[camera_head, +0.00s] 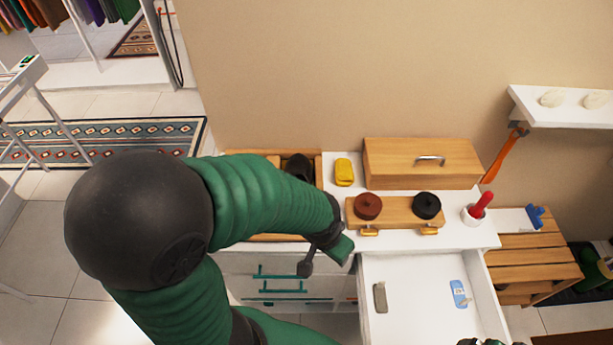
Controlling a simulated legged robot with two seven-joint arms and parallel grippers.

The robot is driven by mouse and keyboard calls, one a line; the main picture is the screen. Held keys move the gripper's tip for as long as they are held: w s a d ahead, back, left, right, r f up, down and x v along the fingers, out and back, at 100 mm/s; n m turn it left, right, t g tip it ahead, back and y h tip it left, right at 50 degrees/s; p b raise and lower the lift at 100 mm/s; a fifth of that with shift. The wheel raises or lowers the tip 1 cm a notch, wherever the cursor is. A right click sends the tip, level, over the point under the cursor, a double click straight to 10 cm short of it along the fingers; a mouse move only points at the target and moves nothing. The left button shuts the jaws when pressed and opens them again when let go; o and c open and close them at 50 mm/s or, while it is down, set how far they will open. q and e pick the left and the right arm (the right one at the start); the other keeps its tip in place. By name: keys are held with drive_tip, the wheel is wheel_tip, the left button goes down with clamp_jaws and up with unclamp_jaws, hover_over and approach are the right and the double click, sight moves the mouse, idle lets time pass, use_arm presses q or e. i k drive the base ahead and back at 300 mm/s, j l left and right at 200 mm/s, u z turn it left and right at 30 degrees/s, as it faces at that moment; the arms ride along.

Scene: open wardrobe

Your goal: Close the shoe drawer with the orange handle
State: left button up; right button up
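A white drawer (395,325) stands pulled out at the lower right of the head view. A grey item (380,297) and a blue-and-white item (460,294) lie in it. Its front and handle are out of view, so I see no orange handle on it. My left gripper (322,257) is left of the open drawer, in front of the cabinet; its finger gap is unclear. A small dark and green part at the bottom edge, by the drawer's near right end, appears to be my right gripper (482,342); its fingers are cut off.
Teal handles (288,275) mark drawers left of the open one. The white top (450,235) holds a wooden board (396,212) with two round tins, a yellow item (344,172), a wooden box (420,162) and a red-handled tool (481,205). A slatted bench (530,256) stands right.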

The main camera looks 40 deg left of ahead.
sight(423, 309)
drive_tip(key=k+z, duration=0.15)
drive_tip(key=z, duration=0.2)
drive_tip(key=k+l+z, duration=0.1)
drive_tip(key=z, duration=0.2)
drive_tip(key=k+l+u, duration=0.2)
drive_tip(key=k+l, duration=0.35)
